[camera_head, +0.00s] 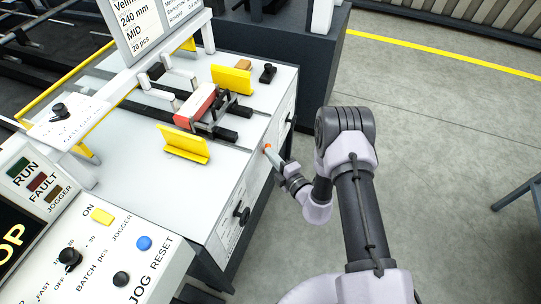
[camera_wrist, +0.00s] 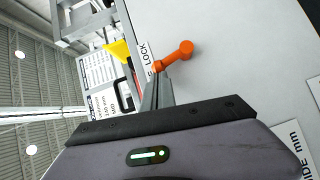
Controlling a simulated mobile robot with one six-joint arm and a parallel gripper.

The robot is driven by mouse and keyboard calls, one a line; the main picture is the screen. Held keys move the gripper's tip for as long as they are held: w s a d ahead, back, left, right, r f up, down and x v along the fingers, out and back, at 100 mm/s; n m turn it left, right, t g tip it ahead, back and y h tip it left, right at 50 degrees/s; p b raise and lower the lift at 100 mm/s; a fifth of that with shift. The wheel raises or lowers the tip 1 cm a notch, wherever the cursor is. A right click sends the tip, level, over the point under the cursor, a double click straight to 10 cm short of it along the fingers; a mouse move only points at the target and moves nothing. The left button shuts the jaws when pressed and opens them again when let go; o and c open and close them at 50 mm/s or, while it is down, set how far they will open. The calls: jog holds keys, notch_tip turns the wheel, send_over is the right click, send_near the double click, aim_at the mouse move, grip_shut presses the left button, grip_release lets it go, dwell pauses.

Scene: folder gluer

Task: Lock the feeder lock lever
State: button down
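The feeder lock lever is a short orange handle with a round knob (camera_wrist: 184,48). It sits on the pale side panel of the feeder, beside a label whose readable part says "LOCK". In the wrist view its arm slopes from the knob down left to its other end. In the head view only a small orange spot of the lever (camera_head: 268,147) shows. My gripper (camera_head: 271,152) is at the panel there. In the wrist view the fingertips of my gripper (camera_wrist: 158,77) are close together at the lever's lower left end. Contact and any gap between the fingers are unclear.
Black knobs, one at the lower panel (camera_head: 241,214), stick out of the same side. Yellow guides (camera_head: 184,143) and a red-and-white carton stack (camera_head: 197,103) stand on the feeder top. A control panel (camera_head: 110,250) is at lower left. The floor to the right is open.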

jog(key=w+r+m+p, duration=0.1)
jog(key=p, duration=0.1)
jog(key=shift+d+r+g+p, duration=0.15)
jog(key=shift+r+g+p, duration=0.05)
jog(key=shift+g+p, duration=0.2)
jog(key=shift+w+d+r+m+g+h+p, duration=0.1)
jog(key=shift+w+d+m+g+h+p, duration=0.2)
jog(key=shift+w+m+g+p, duration=0.45)
jog(key=shift+w+d, duration=0.15)
jog(key=shift+w, duration=0.35)
jog(key=shift+r, duration=0.1)
